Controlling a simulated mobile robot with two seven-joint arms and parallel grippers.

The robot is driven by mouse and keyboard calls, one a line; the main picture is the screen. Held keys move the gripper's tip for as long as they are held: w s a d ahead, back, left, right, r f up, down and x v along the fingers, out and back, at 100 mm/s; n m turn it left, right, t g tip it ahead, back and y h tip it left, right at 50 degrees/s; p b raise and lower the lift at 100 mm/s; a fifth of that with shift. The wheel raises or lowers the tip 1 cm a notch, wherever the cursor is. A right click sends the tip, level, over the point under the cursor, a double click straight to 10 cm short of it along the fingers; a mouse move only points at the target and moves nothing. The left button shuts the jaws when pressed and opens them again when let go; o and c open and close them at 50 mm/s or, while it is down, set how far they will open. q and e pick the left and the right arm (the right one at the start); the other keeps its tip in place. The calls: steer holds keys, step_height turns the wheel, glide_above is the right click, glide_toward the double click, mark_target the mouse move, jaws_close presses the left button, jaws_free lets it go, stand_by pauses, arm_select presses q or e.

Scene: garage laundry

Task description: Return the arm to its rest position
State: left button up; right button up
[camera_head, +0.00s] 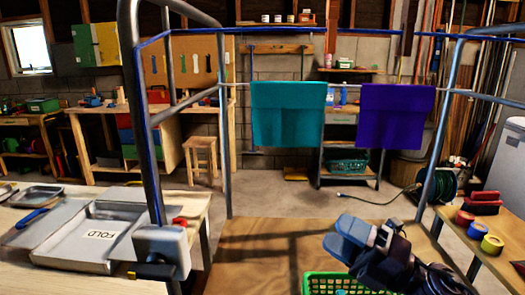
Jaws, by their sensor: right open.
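My right gripper (347,236) is at the lower right of the head view, with blue finger pads pointing up and left. Its jaws are open and nothing shows between them. My dark right arm (430,278) runs from it to the bottom edge. The gripper appears above a green basket (318,284), partly hiding it; the height between them is hard to judge. My left gripper is not in view.
A metal frame (225,150) holds a rail with a teal cloth (288,115) and a purple cloth (395,117). A tray marked FOLD (85,237) lies on the left table. Tape rolls (477,230) sit on the right table. The wooden surface (265,250) left of the gripper is clear.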

steer(key=d+f+m+t+h+p, duration=0.1)
steer(key=d+f+m+t+h, duration=0.3)
steer(key=f+m+h, duration=0.65)
steer(key=d+f+m+t+h, duration=0.3)
steer(key=d+f+m+h, duration=0.3)
steer(key=m, duration=0.8)
steer(key=s+d+f+m+g+h+p, duration=0.2)
steer(key=s+f+m+g, duration=0.4)
steer(key=s+f, duration=1.3)
steer(key=s+d+m+h, duration=0.1)
steer(key=s+d+m, duration=0.1)
steer(key=s, duration=0.1)
